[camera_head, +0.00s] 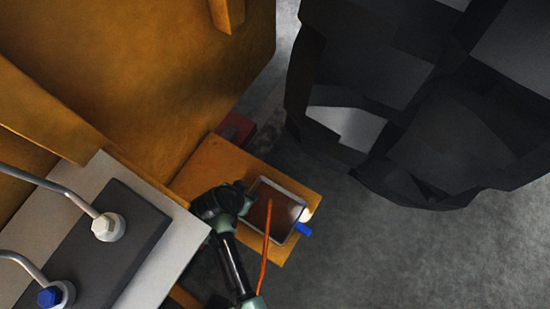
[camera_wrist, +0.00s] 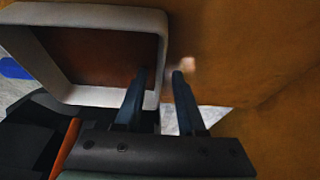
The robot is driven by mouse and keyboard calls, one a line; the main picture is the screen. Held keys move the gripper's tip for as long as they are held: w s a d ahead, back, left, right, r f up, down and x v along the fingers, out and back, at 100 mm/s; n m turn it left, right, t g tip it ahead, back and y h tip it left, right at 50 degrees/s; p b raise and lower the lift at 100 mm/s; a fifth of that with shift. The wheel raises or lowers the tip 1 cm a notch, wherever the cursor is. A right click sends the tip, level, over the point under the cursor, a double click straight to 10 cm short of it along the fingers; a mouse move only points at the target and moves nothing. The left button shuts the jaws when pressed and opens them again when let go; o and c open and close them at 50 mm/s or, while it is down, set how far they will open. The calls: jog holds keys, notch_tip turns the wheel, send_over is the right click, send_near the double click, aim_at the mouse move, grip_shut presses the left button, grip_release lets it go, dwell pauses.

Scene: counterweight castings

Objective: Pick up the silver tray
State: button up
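The silver tray (camera_head: 284,187) is a shallow rectangle with a pale raised rim and a brown inside. It lies on an orange-brown ledge (camera_head: 208,165) in the head view. In the wrist view the tray (camera_wrist: 95,14) fills the upper left, with its near corner partly behind my gripper. My gripper (camera_wrist: 160,78) is open at the tray's side wall. One finger shows over the inside of the tray and the other outside the wall. I cannot tell whether either finger touches it. In the head view my gripper (camera_head: 246,197) is at the tray's left end, its fingers hard to make out.
A blue object (camera_head: 304,229) sits by the tray's right end. A large orange-brown casting (camera_head: 150,75) rises behind the ledge. A grey-topped block with bolts (camera_head: 108,227) is at lower left. A dark faceted mass (camera_head: 420,110) stands upper right. Grey floor (camera_head: 400,260) is clear at lower right.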

grip_shut()
jog(key=shift+r, duration=0.1)
dwell(1.2)
